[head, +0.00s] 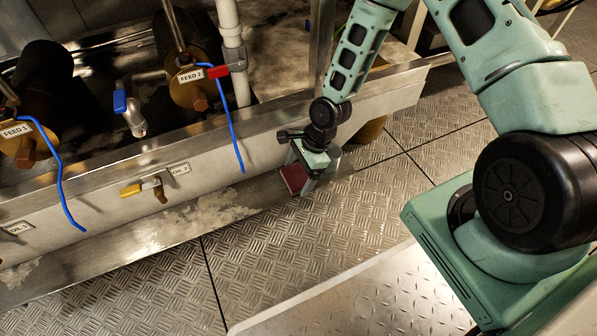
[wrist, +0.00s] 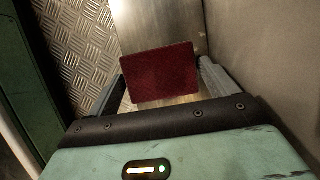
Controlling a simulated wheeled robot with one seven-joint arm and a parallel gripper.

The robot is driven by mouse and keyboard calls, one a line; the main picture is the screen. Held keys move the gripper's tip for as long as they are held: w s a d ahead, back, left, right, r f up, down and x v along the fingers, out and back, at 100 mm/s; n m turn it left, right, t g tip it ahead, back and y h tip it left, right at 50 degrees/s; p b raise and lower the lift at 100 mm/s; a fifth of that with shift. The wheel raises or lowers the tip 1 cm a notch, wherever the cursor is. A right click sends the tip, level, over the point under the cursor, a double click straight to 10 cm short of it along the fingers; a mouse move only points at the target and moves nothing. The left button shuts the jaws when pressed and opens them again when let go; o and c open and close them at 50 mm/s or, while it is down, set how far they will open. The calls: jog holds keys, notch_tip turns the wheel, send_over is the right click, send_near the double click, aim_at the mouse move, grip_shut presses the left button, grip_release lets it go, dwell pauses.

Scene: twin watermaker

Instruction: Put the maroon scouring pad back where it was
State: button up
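The maroon scouring pad (head: 293,179) is a flat, dark red block at the end of my arm, above the metal ledge beside the floor. In the wrist view the pad (wrist: 161,74) spans the space between the two fingers of my gripper (wrist: 163,80), with its side edges at the fingers. My gripper (head: 306,180) appears shut on it. The pad seems held clear of the surface below, though the exact gap is hard to judge.
A metal trough wall (head: 110,200) runs along the left, with a yellow-handled valve (head: 131,189) near the OIL 2 label (head: 180,169). Blue tubes (head: 232,125) hang over its edge. A low metal ledge (head: 170,226) lies at its foot. The tread-plate floor (head: 300,240) is clear.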

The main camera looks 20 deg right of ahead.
jog(key=p+v, duration=0.8)
jog(key=v, duration=0.4)
notch_tip(320, 180, up, 10)
jog(key=n+h, duration=0.2)
jog(key=n, duration=0.5)
send_over(302, 180)
jog(key=s+a+r+n+h, duration=0.1)
jog(key=s+a+r+n, duration=0.2)
jog(key=s+r+n, duration=0.6)
jog(key=s+a+r+n, duration=0.4)
jog(key=s+r+n, duration=0.5)
jog(key=r, duration=0.1)
jog(key=shift+s+r+n+h, duration=0.2)
jog(key=shift+s+n+h, duration=0.1)
jog(key=shift+h, duration=0.1)
